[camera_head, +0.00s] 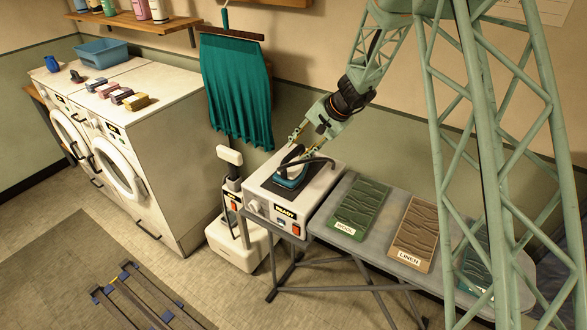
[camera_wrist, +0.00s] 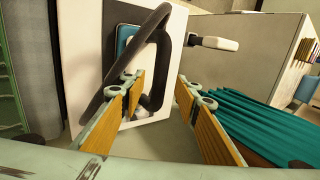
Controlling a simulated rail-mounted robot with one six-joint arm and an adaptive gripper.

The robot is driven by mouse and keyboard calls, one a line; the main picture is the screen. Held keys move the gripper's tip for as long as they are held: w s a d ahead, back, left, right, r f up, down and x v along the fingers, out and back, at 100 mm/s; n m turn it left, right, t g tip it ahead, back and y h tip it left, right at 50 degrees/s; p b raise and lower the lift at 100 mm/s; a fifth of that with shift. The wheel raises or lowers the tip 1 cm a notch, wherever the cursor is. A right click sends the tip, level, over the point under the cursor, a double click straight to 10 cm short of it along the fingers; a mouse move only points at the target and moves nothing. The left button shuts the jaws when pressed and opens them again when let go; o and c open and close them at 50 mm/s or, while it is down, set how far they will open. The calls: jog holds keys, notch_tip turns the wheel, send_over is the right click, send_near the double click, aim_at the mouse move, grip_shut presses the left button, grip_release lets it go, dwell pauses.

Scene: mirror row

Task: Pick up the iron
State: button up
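The iron (camera_head: 291,177), with a blue-teal body and a dark handle, sits on a white station labelled READY (camera_head: 262,183). In the wrist view the iron's blue body (camera_wrist: 127,42) is partly hidden by its dark handle (camera_wrist: 158,70) and a thick dark cord (camera_wrist: 103,93). My gripper (camera_head: 303,146) is just above the iron. In the wrist view my gripper (camera_wrist: 158,84) is open, with wood-coloured pads apart and part of the handle showing between them. I cannot tell whether a finger touches the handle or cord.
The ironing board (camera_head: 325,222) holds a green WOOL pad (camera_head: 359,208), a brown LINEN pad (camera_head: 414,232) and another green pad (camera_head: 478,268). A teal cloth (camera_head: 237,92) hangs behind. A white upright appliance (camera_head: 237,244) stands left of the station, near white washers (camera_head: 165,140).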

aim_at(295, 152)
jog(key=shift+x, duration=2.4)
jog(key=shift+s, duration=0.1)
jog(key=shift+c, duration=0.7)
grip_shut()
jog(key=shift+r, duration=0.1)
